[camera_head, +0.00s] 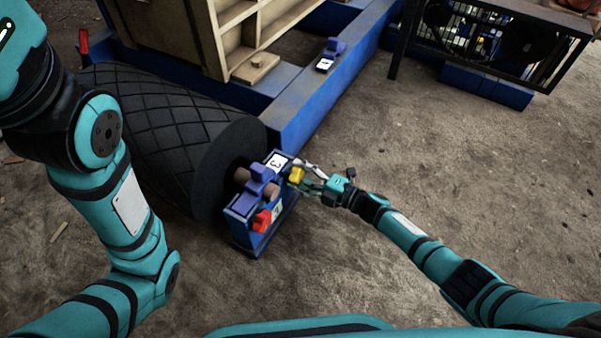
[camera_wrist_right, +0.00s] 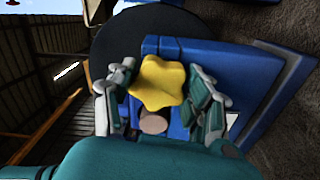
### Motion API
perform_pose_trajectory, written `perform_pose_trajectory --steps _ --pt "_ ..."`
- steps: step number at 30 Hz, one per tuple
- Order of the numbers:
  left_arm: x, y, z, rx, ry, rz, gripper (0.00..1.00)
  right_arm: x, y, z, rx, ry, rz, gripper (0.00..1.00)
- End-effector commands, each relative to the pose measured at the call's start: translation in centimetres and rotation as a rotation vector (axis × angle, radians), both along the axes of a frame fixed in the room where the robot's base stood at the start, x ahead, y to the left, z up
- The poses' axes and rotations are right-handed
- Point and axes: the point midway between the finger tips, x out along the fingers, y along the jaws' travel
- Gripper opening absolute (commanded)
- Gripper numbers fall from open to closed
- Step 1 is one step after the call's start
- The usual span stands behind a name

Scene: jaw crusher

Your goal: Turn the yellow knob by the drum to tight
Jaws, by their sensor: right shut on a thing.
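The yellow knob (camera_head: 297,174) sits on the right side of a blue box (camera_head: 239,234) beside the large black drum (camera_head: 160,125). In the right wrist view the knob (camera_wrist_right: 160,83) is a lobed yellow shape between my right gripper's fingers. My right gripper (camera_head: 303,176) is shut on the knob, reaching it from the right. The wrist view also shows the gripper (camera_wrist_right: 162,100) with a finger on each side of the knob. My left arm comes in at the left, but its gripper is out of view.
A red knob (camera_head: 262,220) and a purple knob (camera_head: 262,174) are on the same blue box, close to the yellow one. A blue machine frame (camera_head: 325,95) runs behind. A black caged unit (camera_head: 490,45) stands at the back right. The dirt floor at right is mostly clear.

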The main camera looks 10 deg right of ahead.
Motion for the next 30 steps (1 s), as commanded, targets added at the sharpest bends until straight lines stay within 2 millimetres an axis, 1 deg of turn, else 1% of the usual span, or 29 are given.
perform_pose_trajectory --steps 8,9,14,15,23,26,30 --pt "-0.2 0.1 0.0 0.0 -0.004 0.0 0.52 0.0 -0.2 -0.1 -0.003 0.002 -0.002 0.19" --pt "-0.2 0.1 0.0 0.0 -0.005 -0.001 0.52 0.0 -0.2 -0.1 -0.003 0.001 -0.002 0.54" --pt "-0.3 0.1 0.0 0.0 -0.005 -0.001 0.52 0.0 -0.1 -0.1 -0.003 0.001 -0.002 0.75" --pt "-0.3 0.1 0.0 0.0 -0.005 -0.001 0.52 0.0 -0.1 -0.1 -0.003 0.001 -0.002 0.76" --pt "-0.2 0.1 0.0 -0.002 -0.002 0.0 0.52 -0.1 -0.2 -0.1 -0.002 0.0 -0.001 0.76" --pt "-0.2 0.1 0.0 -0.002 -0.002 0.0 0.52 -0.6 -0.9 -0.2 -0.003 0.001 -0.002 0.76" --pt "-0.1 0.1 0.0 -0.001 -0.002 -0.001 0.52 -2.0 -2.9 -0.2 -0.004 0.002 -0.002 0.76"
